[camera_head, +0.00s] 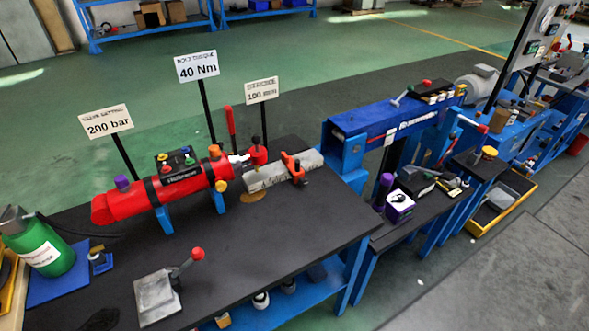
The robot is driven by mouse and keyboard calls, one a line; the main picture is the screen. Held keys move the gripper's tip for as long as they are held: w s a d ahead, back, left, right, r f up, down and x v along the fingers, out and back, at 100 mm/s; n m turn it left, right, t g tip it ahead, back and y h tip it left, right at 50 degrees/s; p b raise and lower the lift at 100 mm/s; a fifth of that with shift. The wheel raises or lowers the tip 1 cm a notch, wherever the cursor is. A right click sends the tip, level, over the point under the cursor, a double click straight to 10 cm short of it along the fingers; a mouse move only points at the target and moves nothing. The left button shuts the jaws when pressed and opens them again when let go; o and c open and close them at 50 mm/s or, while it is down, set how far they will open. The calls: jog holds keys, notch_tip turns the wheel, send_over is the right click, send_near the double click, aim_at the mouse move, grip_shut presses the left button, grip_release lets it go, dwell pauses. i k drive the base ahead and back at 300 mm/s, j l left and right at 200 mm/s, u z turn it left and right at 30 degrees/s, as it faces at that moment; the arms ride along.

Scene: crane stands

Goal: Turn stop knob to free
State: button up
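I cannot tell for certain which part is the stop knob, and no "free" marking is readable. A red cylinder unit (160,190) lies on the dark bench at the left. It carries a purple knob (122,183), an orange knob (214,151) and a yellow knob (222,186). A grey block (262,178) with an orange clamp (293,167) sits at its right end. My gripper is not in view.
Signs read 200 bar (107,122), 40 Nm (197,66) and 100 mm (262,90). A grey lever base (157,297) with a red-ball handle stands on the front bench. A green canister (40,248) is at left. The bench middle is clear. A blue beam (390,118) stands at right.

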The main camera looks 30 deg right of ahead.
aim_at(303, 182)
jog(key=i+l+z, duration=0.15)
jog(key=l+z, duration=0.2)
jog(key=i+l+z, duration=0.2)
jog(key=z, duration=0.15)
jog(key=i+l+z, duration=0.2)
jog(key=z, duration=0.15)
